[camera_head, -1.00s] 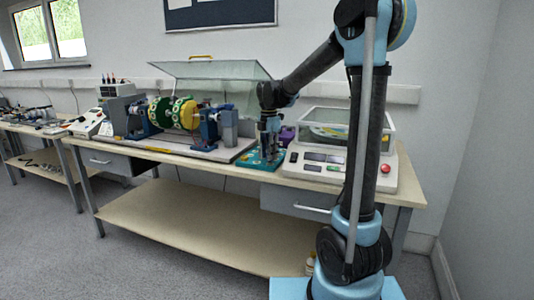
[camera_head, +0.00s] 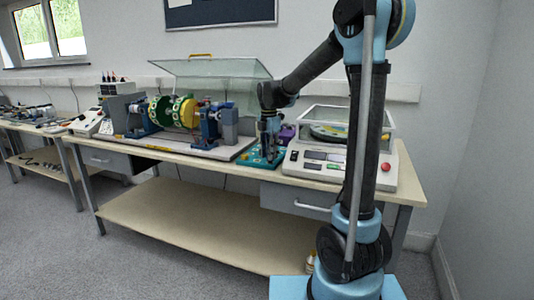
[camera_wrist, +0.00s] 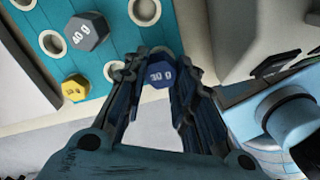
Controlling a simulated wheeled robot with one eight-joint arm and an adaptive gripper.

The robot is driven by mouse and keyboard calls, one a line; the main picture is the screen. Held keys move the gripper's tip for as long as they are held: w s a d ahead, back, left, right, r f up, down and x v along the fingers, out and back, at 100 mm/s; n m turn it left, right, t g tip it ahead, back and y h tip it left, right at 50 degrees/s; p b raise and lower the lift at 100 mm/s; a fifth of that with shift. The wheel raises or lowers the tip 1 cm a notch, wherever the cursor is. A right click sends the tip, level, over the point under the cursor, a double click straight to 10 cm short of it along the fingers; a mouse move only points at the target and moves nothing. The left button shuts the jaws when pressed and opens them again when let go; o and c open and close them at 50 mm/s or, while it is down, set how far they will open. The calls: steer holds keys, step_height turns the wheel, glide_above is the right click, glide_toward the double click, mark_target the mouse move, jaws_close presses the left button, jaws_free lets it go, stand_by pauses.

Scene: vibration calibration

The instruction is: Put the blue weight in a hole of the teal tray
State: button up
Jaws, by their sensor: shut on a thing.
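My gripper (camera_wrist: 160,84) is shut on a blue weight (camera_wrist: 160,74) marked with a number like 30, seen between its fingertips in the wrist view. The teal tray (camera_wrist: 118,40) lies under and beyond the fingers, with several white-rimmed holes. A grey weight (camera_wrist: 86,31) and a yellow weight (camera_wrist: 75,88) sit on the tray to the left of the fingers. In the head view, my gripper (camera_head: 269,150) is over the teal tray (camera_head: 248,160) on the bench. Whether the blue weight touches the tray, I cannot tell.
A balancing machine with green and yellow discs (camera_head: 178,111) stands left of the tray under an open clear cover (camera_head: 212,70). A white instrument with a clear lid (camera_head: 325,168) stands close on the right. A purple object (camera_head: 287,133) is behind the tray.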

steer(key=shift+f, duration=0.6)
stand_by(0.5)
steer(key=o, duration=1)
steer(key=shift+c, duration=0.2)
steer(key=shift+r, duration=0.1)
step_height(320, 180, up, 12)
